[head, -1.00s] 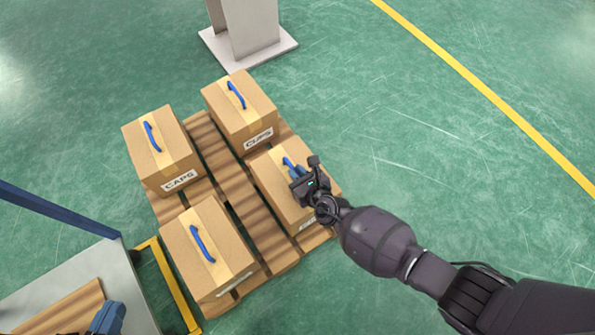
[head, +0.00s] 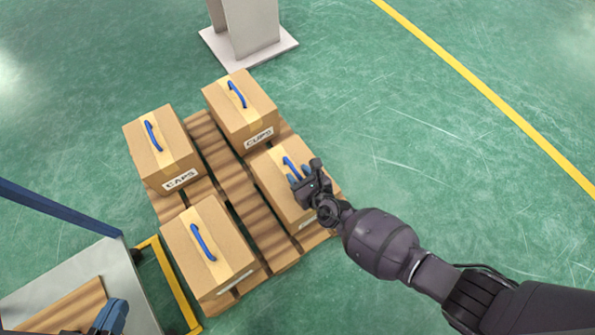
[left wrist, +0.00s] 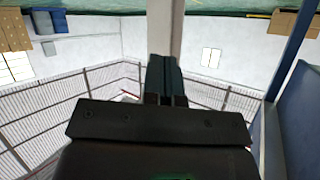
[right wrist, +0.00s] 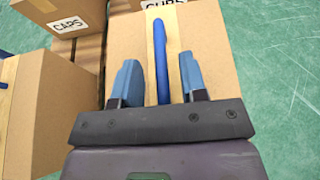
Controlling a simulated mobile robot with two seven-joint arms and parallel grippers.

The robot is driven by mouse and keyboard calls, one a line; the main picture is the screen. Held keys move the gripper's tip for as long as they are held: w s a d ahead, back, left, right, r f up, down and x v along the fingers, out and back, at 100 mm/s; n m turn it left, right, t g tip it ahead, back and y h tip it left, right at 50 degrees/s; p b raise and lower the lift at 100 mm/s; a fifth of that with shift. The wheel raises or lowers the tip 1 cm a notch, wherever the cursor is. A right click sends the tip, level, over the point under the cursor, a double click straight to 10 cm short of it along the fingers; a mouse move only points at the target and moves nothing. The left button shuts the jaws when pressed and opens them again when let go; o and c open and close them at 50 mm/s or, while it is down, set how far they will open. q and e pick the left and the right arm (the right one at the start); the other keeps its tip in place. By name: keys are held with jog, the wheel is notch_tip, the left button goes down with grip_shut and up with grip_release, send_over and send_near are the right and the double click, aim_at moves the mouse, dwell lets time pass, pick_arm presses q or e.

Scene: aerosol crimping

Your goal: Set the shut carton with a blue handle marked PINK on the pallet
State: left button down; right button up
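A shut brown carton (head: 270,178) with a blue handle (head: 288,165) stands at the right corner of the wooden pallet (head: 250,212). Its label is partly hidden by my right arm and I cannot read PINK on it. My right gripper (head: 293,180) is just over this carton. In the right wrist view its fingers (right wrist: 158,82) are spread apart, with the blue handle (right wrist: 160,50) between them and clear of both. My left gripper (head: 110,318) is at the bottom left of the head view. Its fingers (left wrist: 164,75) are together and empty in the left wrist view.
Other shut cartons with blue handles stand on the pallet: one marked CAPS (head: 160,150), one marked CUPS (head: 240,108), and one near left (head: 207,248) with an unreadable label. A cart with a yellow frame (head: 170,285) is at left. Green floor is clear at right.

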pick_arm(q)
jog(key=shift+s+d+m+g+p, duration=0.1)
jog(key=shift+d+m+g+p, duration=0.6)
jog(key=shift+p, duration=1.25)
pick_arm(e)
jog(key=v, duration=1.1)
pick_arm(q)
jog(key=shift+a, duration=0.25)
pick_arm(e)
jog(key=shift+w+r, duration=0.1)
pick_arm(q)
jog(key=shift+r, duration=0.1)
pick_arm(e)
jog(key=shift+r, duration=0.1)
